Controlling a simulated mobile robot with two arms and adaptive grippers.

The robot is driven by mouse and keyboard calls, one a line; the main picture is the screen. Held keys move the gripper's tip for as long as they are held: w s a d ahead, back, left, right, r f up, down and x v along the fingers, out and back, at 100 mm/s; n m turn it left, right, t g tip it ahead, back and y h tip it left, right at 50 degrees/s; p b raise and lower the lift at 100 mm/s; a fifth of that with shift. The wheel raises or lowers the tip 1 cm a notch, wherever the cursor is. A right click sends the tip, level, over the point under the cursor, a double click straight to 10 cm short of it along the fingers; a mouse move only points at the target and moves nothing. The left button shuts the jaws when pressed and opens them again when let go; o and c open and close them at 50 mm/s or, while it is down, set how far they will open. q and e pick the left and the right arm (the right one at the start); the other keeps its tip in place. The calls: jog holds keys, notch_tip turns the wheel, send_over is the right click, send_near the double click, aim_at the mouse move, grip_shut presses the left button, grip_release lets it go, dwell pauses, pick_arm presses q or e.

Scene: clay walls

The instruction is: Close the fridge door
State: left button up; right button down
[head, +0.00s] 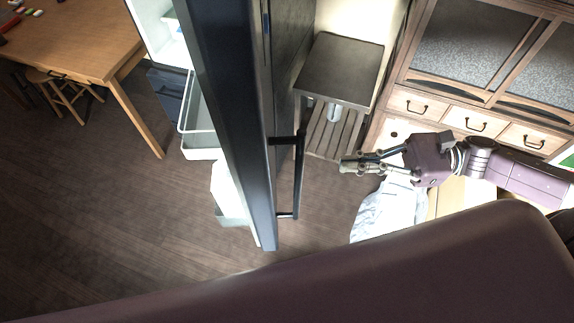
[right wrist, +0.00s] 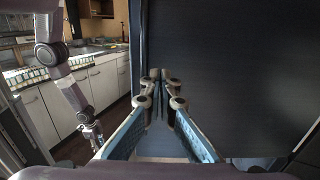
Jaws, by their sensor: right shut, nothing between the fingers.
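The fridge door (head: 228,120) stands open in the head view, seen nearly edge-on, with its pale door bins (head: 198,130) on the left side. Its black bar handle (head: 299,180) is on the right side. A bit of the white fridge interior (head: 155,25) shows at the top. My right gripper (head: 350,165) is shut and empty, to the right of the handle and apart from it in the picture. In the right wrist view its fingers (right wrist: 160,85) point at the edge of a large dark panel (right wrist: 230,70), apparently the door. My left gripper (right wrist: 92,135) hangs small at the left there; its jaws are unclear.
A wooden table (head: 75,40) and a stool (head: 65,90) stand at the upper left. A small dark side table (head: 340,65) is behind the handle, and a wooden cabinet (head: 480,50) is at the right. The floor (head: 110,220) left of the door is clear.

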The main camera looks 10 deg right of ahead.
jog(key=w+a+p, duration=0.2)
jog(key=a+p, duration=0.2)
jog(key=a, duration=0.8)
jog(key=shift+w, duration=0.25)
jog(key=shift+a, duration=0.15)
